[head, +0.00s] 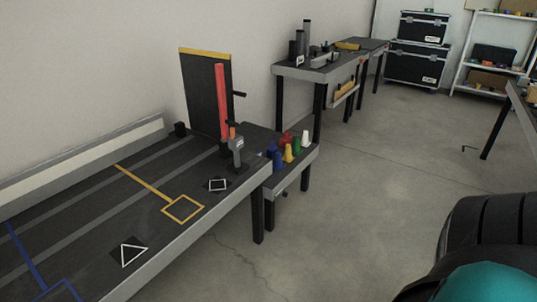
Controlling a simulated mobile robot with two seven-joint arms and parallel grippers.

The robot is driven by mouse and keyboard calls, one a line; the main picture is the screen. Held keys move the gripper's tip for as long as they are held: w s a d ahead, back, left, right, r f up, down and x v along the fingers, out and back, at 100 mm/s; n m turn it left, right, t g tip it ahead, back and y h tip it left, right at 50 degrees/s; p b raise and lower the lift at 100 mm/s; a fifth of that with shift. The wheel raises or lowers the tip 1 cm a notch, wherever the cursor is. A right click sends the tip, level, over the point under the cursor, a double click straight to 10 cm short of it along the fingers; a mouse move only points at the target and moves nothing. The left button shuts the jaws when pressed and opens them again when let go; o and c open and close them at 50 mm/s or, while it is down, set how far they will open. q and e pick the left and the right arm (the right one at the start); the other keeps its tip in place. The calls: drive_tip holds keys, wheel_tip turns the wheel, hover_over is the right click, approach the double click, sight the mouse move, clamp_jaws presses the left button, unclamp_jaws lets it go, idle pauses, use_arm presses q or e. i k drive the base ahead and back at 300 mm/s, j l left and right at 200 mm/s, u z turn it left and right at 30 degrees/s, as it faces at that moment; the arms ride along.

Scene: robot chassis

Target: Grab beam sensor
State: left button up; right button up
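No part is clearly marked as the beam sensor. A small grey upright device (237,150) stands on the dark lane-marked table (100,222), near its far right corner; it may be the sensor, but I cannot tell for sure. A tall red bar (222,103) rises just behind it, in front of a black upright panel (200,95) with a yellow top edge. Neither of my grippers shows in the head view.
Coloured pieces (289,152) sit on a small low shelf beside the table. A second workbench (300,72) with dark blocks stands behind. Black cases (417,64) and a white shelf rack (492,65) are at the back. Grey floor (370,170) is open on the right.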

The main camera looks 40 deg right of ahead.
sight(237, 167)
drive_tip(key=z, duration=1.15)
drive_tip(key=i+u, duration=0.15)
drive_tip(key=u, duration=0.2)
drive_tip(key=i+l+u, duration=0.15)
drive_tip(key=u, duration=0.2)
drive_tip(key=i+l+u, duration=0.15)
drive_tip(key=u, duration=0.15)
drive_tip(key=i+l+u, duration=0.15)
drive_tip(key=i+l, duration=0.15)
drive_tip(key=i+l+u, duration=0.2)
drive_tip(key=l, duration=0.35)
drive_tip(key=i, duration=0.1)
